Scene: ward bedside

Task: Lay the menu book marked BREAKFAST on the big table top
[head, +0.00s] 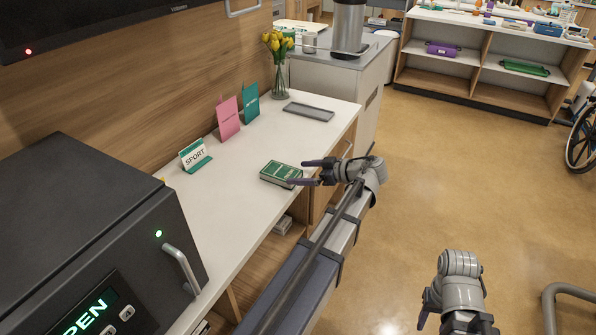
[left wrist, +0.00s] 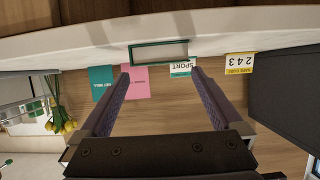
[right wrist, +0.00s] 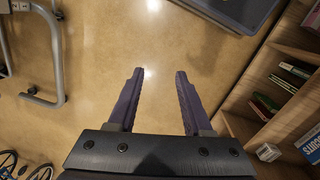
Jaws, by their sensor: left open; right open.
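A green book (head: 281,173) lies flat on the white counter top (head: 235,197); its cover print is too small to read. My left gripper (head: 297,172) is open at the book's right end, its fingers pointing toward it. In the left wrist view the book (left wrist: 158,53) shows end-on beyond the open fingers, apparently not gripped. A pink folder (head: 228,119) and a teal folder (head: 250,104) stand upright at the wall; I cannot read BREAKFAST on either. My right gripper (right wrist: 160,74) is open and empty above the floor.
A SPORT sign (head: 195,156), a grey tray (head: 308,111) and a tulip vase (head: 280,81) stand on the counter. A dark oven-like box (head: 90,220) fills its near end. Shelves below hold books (right wrist: 290,78). The floor at right is mostly open.

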